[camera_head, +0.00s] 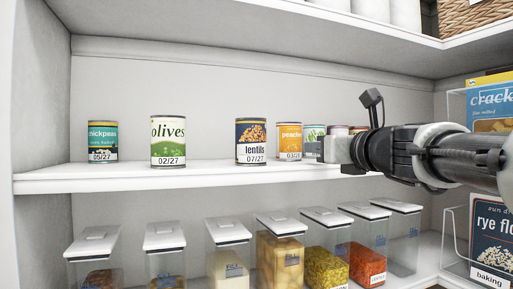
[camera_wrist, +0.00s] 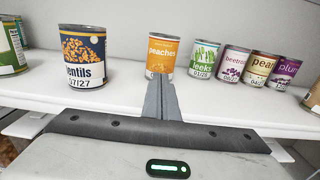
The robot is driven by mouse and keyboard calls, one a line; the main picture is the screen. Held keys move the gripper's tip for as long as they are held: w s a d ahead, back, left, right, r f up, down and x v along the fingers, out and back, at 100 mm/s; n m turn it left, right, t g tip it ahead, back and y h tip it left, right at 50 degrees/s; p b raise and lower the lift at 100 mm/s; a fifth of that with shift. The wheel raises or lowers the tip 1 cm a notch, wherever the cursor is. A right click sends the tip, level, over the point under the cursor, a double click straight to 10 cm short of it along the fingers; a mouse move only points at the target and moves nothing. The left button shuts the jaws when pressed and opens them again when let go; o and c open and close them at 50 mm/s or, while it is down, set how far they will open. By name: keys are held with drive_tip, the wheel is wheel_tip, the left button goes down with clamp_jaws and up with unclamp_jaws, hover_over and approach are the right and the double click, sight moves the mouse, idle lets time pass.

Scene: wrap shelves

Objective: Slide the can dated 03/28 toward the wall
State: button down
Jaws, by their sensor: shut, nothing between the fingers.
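Cans stand along the shelf (camera_head: 205,178). No date reads clearly as 03/28. In the wrist view a leeks can (camera_wrist: 204,59), a beetroot can (camera_wrist: 232,65), a pears can (camera_wrist: 259,69) and a plum can (camera_wrist: 285,72) stand to the right, their dates small or blurred; the leeks date looks like 01/28 or similar. The peaches can (camera_wrist: 161,51) reads 03/27 in the head view (camera_head: 289,139). My gripper (camera_wrist: 161,86) is shut and empty, its fingers pointing at the peaches can's lower front. In the head view my gripper (camera_head: 330,149) hides part of the right-hand cans.
Lentils (camera_head: 251,141), olives (camera_head: 168,141) and chickpeas (camera_head: 103,142) cans stand left. Lidded containers (camera_head: 280,245) fill the shelf below. A clear bin with crackers (camera_head: 490,105) stands at the right. Bare shelf lies between olives and lentils.

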sight(294, 147)
drive_tip(key=x, duration=0.6)
drive_tip(key=shift+w+a+p, duration=0.1)
drive_tip(key=shift+w+p, duration=0.1)
drive_tip(key=shift+p, duration=0.1)
drive_tip(key=shift+x, duration=1.45)
drive_tip(key=shift+s, duration=0.1)
drive_tip(key=shift+s, duration=0.1)
drive_tip(key=shift+f, duration=0.1)
